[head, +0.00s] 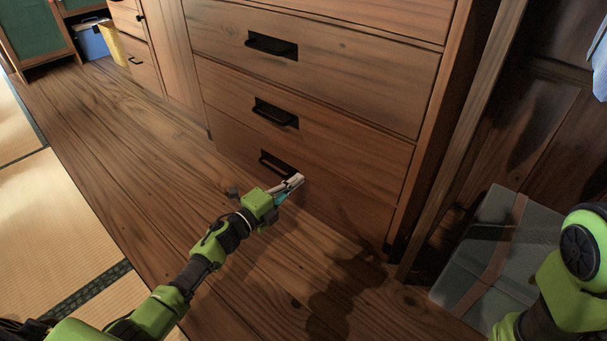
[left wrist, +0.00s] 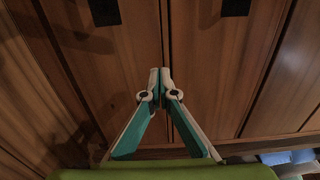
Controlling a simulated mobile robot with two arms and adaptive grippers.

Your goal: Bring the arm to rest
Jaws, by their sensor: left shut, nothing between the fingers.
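My left arm reaches in from the lower left in the head view. My left gripper (head: 294,184) is shut and empty, in front of the bottom drawer (head: 340,204) of a wooden chest, just right of and below that drawer's black handle (head: 277,163). In the left wrist view the left gripper's fingertips (left wrist: 160,74) meet at the tips, with drawer fronts behind them. Whether the fingers touch the drawer front cannot be told. Part of my right arm shows at the right edge of the head view; its gripper is out of view.
The wooden chest (head: 330,75) stands along the back with its drawers shut. A grey box (head: 520,237) with a brown strap sits on the floor at right. Tatami (head: 50,220) lies at left, with bare plank floor (head: 110,130) between. A blue bin (head: 90,42) stands far left.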

